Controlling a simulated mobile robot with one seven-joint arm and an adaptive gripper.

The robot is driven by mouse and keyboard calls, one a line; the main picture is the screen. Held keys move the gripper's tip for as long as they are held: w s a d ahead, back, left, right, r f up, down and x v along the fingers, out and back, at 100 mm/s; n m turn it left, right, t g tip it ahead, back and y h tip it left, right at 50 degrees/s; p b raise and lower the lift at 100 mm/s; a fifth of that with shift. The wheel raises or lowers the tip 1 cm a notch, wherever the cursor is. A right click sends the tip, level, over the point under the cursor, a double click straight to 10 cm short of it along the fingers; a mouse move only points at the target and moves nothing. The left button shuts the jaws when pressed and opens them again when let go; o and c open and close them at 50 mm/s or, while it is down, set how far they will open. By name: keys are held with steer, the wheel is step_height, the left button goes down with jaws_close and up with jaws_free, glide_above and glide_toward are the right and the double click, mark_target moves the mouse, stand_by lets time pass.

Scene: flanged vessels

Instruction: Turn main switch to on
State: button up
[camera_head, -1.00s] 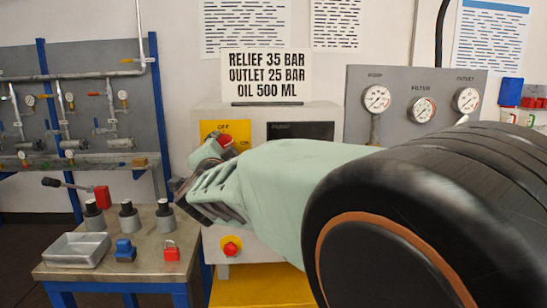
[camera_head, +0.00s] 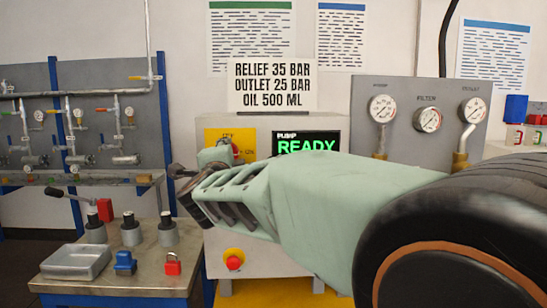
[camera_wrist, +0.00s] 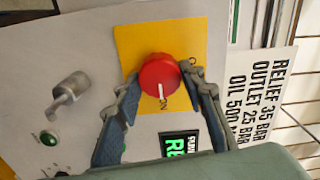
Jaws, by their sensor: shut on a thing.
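The main switch is a round red knob (camera_wrist: 158,75) with a white mark, on a yellow plate (camera_wrist: 133,43) on the pump box. In the wrist view the mark points at the ON label. My gripper (camera_wrist: 160,84) has one finger on each side of the knob and is shut on it. In the head view my gripper (camera_head: 206,166) is at the yellow plate (camera_head: 248,136) and hides most of the knob. The pump display (camera_head: 306,146) is lit green and reads READY.
A gauge panel (camera_head: 410,95) stands right of the box. A red button (camera_head: 233,262) is below my gripper. A bench (camera_head: 115,283) at left holds a tray (camera_head: 76,262), a blue block, a red padlock and several grey cylinders. A metal lever (camera_wrist: 68,98) stands beside the switch.

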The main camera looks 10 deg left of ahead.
steer(key=o, duration=1.1)
steer(key=shift+o, duration=0.2)
steer(key=v, duration=0.7)
steer(key=shift+s, duration=0.35)
steer(key=shift+r, duration=0.1)
